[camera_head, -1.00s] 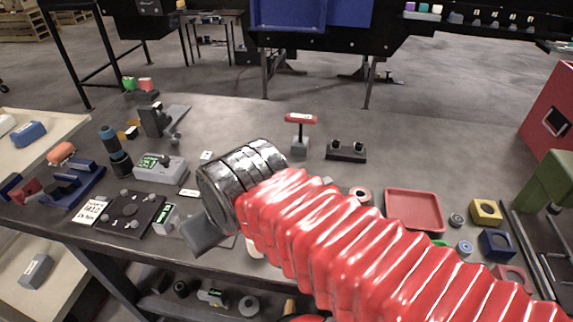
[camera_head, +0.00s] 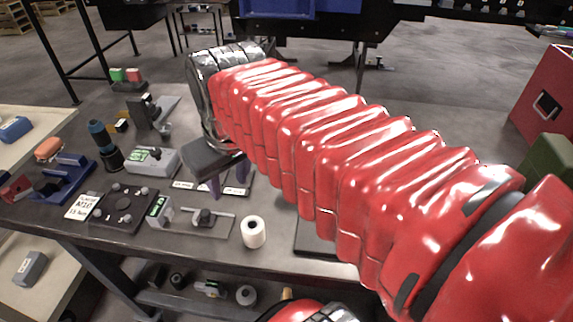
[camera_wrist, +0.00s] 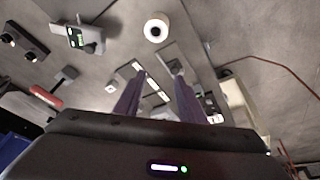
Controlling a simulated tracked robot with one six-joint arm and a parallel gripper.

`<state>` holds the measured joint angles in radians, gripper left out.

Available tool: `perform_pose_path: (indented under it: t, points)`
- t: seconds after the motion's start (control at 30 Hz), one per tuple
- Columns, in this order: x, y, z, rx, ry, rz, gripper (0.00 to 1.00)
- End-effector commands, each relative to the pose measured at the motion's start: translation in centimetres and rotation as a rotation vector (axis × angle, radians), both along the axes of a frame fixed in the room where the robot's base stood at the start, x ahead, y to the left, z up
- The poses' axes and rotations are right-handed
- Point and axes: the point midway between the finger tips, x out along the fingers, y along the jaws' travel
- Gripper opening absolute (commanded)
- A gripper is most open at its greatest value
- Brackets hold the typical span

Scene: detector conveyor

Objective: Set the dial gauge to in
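No dial gauge is plainly marked, so I cannot tell which device it is. A small green-display box (camera_head: 159,209) stands beside a flat slide with a dark knob (camera_head: 204,217). A larger grey box with a green display (camera_head: 153,160) stands behind it.
A white roll (camera_head: 254,232) stands near the front table edge, right of the slide. A dark plate with knobs (camera_head: 124,207) and a dark bottle-shaped tool (camera_head: 104,145) are to the left. In the wrist view a red-handled tool (camera_wrist: 45,97) lies left. My arm covers the table's right half.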

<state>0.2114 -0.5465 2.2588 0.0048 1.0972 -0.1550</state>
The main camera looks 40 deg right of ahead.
Motion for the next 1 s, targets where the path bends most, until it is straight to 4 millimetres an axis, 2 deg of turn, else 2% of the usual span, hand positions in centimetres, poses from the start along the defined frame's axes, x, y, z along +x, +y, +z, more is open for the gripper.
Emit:
perform_pose_path:
  t: [0.03, 0.23, 0.5, 0.6, 0.73, 1.0]
  points:
    - [0.5, -1.4, 0.6, -0.001, 0.028, -0.018, 0.37]
    - [1.6, -6.6, 2.8, 0.009, 0.140, -0.062, 0.37]
    - [1.8, -13.8, 5.0, 0.057, 0.273, -0.111, 0.37]
    - [1.6, -15.5, 5.4, 0.074, 0.303, -0.118, 0.37]
    - [1.5, -16.5, 5.6, 0.084, 0.320, -0.123, 0.37]
    - [1.4, -16.6, 5.7, 0.086, 0.322, -0.123, 0.37]
